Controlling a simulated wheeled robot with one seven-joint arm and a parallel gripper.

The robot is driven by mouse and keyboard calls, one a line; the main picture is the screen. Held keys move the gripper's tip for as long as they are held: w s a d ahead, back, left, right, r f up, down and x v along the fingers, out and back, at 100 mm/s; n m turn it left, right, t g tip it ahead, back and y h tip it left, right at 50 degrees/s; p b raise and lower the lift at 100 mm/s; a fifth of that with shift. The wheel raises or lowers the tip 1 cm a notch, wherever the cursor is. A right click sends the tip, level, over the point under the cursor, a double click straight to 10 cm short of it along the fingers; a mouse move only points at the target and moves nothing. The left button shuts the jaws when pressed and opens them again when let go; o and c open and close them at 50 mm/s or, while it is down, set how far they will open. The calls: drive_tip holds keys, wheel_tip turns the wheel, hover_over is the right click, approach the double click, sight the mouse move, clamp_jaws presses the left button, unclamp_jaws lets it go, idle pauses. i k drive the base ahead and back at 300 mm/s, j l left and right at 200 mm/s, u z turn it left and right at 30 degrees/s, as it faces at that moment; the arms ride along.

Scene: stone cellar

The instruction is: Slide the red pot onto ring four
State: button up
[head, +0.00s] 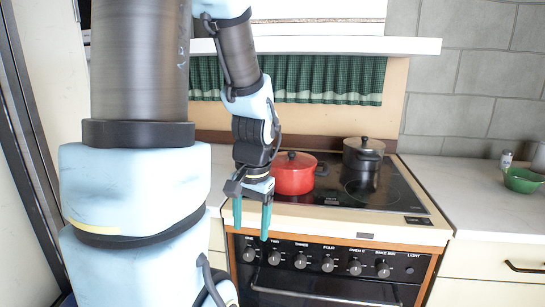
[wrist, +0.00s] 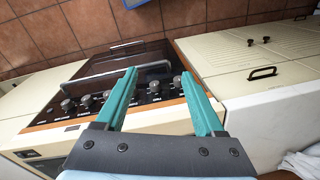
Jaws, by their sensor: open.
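A bare ring (head: 368,189) shows at the front right of the hob; no ring number can be read on the glass. My gripper (head: 251,222) is open and empty, pointing down in front of the cooker's front edge, to the left of and nearer than the pot. In the wrist view its teal fingers (wrist: 160,75) are apart with nothing between them.
A dark grey lidded pot (head: 362,155) stands at the back right of the hob. Control knobs (head: 328,265) line the front above the oven handle (head: 325,297).

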sight(292, 183)
drive_tip(key=l+u, duration=0.5)
drive_tip(key=u, duration=0.2)
drive_tip(key=l+u, duration=0.4)
drive_tip(key=j, duration=0.1)
